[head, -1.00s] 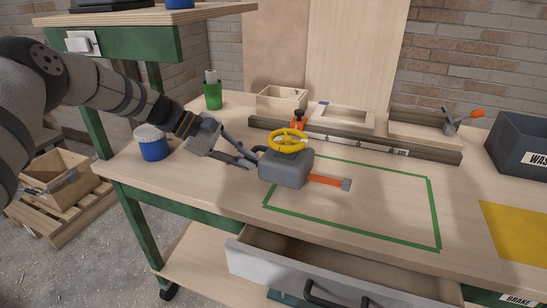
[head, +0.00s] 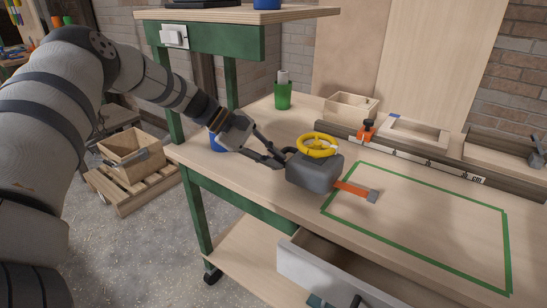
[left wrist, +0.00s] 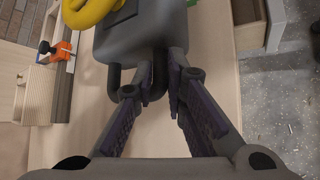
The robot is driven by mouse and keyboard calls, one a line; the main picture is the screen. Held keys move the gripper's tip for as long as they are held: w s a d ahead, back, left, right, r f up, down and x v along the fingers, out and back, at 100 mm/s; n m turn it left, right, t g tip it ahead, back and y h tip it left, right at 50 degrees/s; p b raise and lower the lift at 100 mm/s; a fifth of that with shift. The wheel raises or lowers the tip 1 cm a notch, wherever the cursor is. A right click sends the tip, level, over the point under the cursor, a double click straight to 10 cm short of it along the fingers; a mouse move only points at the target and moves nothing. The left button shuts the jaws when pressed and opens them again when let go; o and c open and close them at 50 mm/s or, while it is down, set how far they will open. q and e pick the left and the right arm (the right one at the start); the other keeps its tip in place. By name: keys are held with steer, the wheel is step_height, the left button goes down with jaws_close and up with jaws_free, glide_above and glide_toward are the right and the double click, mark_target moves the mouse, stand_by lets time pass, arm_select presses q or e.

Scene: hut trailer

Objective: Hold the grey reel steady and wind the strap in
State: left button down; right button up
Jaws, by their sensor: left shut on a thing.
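The grey reel (head: 314,174) stands on the workbench, just left of the green taped outline. A yellow wheel (head: 317,145) sits on its top. A short orange strap (head: 350,188) with a grey end piece (head: 373,196) sticks out to its right, across the tape's left line. My left gripper (head: 284,157) reaches in from the left, shut on the reel's left side. In the left wrist view the fingers (left wrist: 160,85) close at a dark grip part on the grey reel body (left wrist: 140,35); the exact contact is partly hidden. My right gripper is not in view.
An open drawer (head: 325,270) juts out at the bench front. A green cup (head: 282,95), a wooden box (head: 350,106) and an orange clamp (head: 366,131) by a long rail stand behind. A blue container (head: 214,142) is partly hidden by my left gripper. The taped area (head: 430,220) is mostly clear.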

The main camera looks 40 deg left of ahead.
mark_target(337, 174)
arm_select(q)
steer(key=shift+w+d+f, duration=0.4)
steer(key=shift+w+d, duration=0.6)
steer(key=shift+d, duration=1.75)
steer(key=shift+w+d+f, duration=0.35)
steer(key=shift+w+d, duration=0.65)
steer(key=shift+d, duration=1.75)
steer(key=shift+w+d+f, duration=0.4)
steer(key=shift+w+d, duration=0.6)
steer(key=shift+d, duration=1.75)
steer(key=shift+f, duration=0.35)
steer(key=shift+f, duration=0.2)
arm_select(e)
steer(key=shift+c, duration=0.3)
